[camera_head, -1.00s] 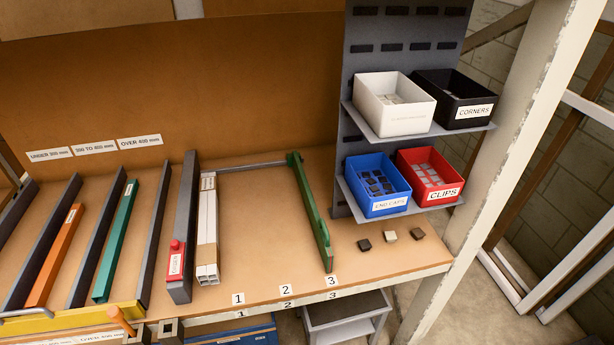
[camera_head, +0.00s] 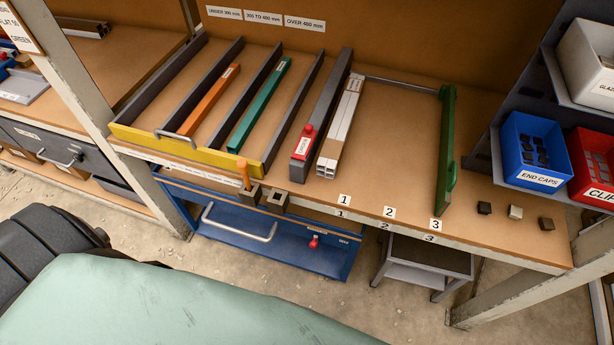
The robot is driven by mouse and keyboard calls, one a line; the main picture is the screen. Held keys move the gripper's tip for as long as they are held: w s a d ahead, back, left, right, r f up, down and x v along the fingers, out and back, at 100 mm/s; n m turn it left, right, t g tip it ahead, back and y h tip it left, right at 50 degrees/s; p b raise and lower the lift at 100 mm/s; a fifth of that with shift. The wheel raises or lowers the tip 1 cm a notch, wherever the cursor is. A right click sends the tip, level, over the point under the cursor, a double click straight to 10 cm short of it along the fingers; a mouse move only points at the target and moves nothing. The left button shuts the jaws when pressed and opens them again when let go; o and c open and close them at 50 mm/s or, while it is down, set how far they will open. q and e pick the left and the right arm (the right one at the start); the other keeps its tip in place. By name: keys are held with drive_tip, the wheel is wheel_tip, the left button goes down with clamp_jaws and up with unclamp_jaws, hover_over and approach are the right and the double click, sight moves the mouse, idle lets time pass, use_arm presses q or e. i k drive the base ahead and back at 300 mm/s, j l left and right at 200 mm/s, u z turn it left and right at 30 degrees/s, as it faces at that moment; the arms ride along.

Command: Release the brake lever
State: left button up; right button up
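Neither of my grippers shows in the head view. No part is clearly marked as the brake lever. A small red knob or lever (camera_head: 314,241) sits on the front of a blue unit (camera_head: 215,239) under the bench, beside small print too fine to read. An orange handle (camera_head: 243,175) stands up at the bench's front edge, near two dark square blocks. A red piece with a button (camera_head: 305,140) is on the near end of a long grey bar (camera_head: 327,112). I cannot tell which, if any, is the brake lever.
The bench (camera_head: 395,130) carries a yellow-fronted rack (camera_head: 185,150) with orange and green bars, white profiles (camera_head: 341,128) and a green upright plate (camera_head: 446,150). Blue (camera_head: 540,180) and red bins are at right. A grey stool (camera_head: 425,262) stands below. Concrete floor shows in front.

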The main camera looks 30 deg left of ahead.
sight(313, 244)
drive_tip(key=u, duration=0.7)
